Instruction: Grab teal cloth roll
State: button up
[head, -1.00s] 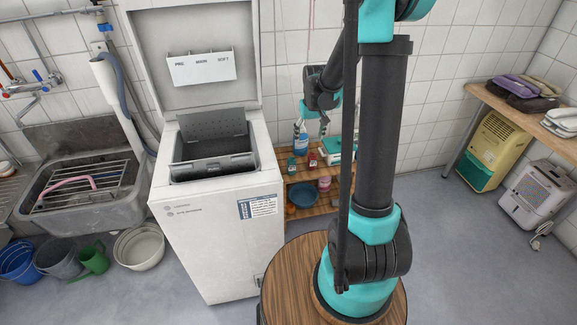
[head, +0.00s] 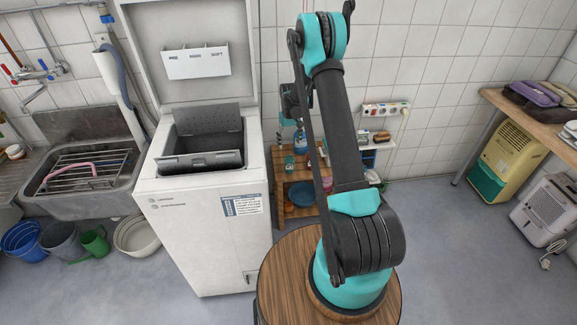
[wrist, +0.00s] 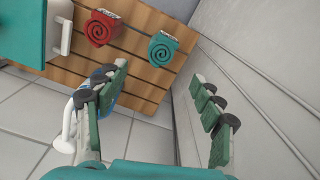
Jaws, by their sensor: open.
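The teal cloth roll (wrist: 162,48) lies on the slatted wooden shelf, its spiral end facing the wrist camera. It also shows small in the head view (head: 289,164), on the shelf's top beside the washing machine. My gripper (wrist: 159,75) is open and empty, its padded fingers spread on either side of the line to the teal roll, which lies beyond the fingertips and apart from them. In the head view my gripper is mostly hidden behind my arm. A red cloth roll (wrist: 100,28) lies just left of the teal one.
The grey-white side of the washing machine (wrist: 245,70) runs close along the right finger. A blue and white bottle (wrist: 70,125) stands partly behind the left finger. A teal and white item (wrist: 38,30) is on the shelf (wrist: 140,88) at upper left.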

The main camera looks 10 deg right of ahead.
aim_at(290, 158)
notch_tip(290, 158, down, 10)
jog(key=shift+a+f, duration=0.2)
jog(key=shift+f, duration=2.5)
jog(key=shift+c, duration=0.6)
jog(key=c, duration=1.2)
jog(key=shift+o, duration=0.2)
